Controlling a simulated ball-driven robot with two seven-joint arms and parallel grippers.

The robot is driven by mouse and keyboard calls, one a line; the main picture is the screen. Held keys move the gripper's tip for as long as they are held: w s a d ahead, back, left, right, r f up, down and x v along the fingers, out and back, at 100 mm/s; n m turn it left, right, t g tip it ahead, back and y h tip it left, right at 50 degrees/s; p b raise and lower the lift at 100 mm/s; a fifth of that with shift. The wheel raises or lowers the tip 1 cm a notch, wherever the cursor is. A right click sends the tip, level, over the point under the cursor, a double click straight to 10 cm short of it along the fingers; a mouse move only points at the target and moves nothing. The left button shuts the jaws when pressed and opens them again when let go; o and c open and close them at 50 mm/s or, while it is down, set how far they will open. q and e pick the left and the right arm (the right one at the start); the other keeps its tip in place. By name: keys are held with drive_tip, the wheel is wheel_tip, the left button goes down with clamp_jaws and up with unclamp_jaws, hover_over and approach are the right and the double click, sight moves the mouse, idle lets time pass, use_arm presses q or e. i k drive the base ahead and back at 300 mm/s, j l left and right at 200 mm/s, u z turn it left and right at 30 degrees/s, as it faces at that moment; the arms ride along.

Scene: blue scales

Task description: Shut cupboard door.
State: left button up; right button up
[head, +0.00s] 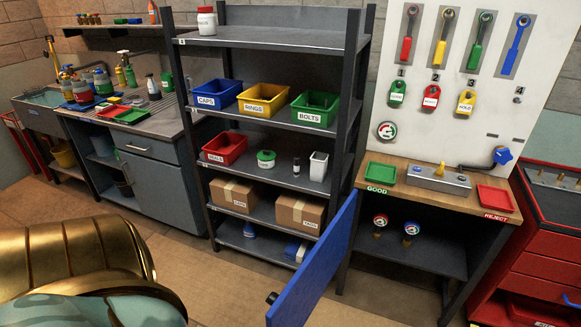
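A blue door panel (318,262) stands swung out toward me at the lower middle, seen at a slant. A black knob (272,297) shows near its front edge. Its far edge lies between the grey shelf unit's right post and the wooden-topped bench; its hinge is hard to make out. A grey cupboard door (153,186) under the counter at left looks shut. Neither of my grippers is in view.
The shelf unit (265,40) holds labelled bins and cardboard boxes. The bench (430,182) at right carries a green and a red tray. A red drawer cabinet (538,263) stands at far right. The floor (200,275) left of the blue door is clear.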

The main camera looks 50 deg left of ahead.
sight(295, 304)
drive_tip(key=j, duration=0.5)
drive_tip(key=k+j, duration=0.1)
drive_tip(key=j, duration=0.4)
drive_tip(key=k+j+z, duration=0.1)
drive_tip(key=j, duration=0.4)
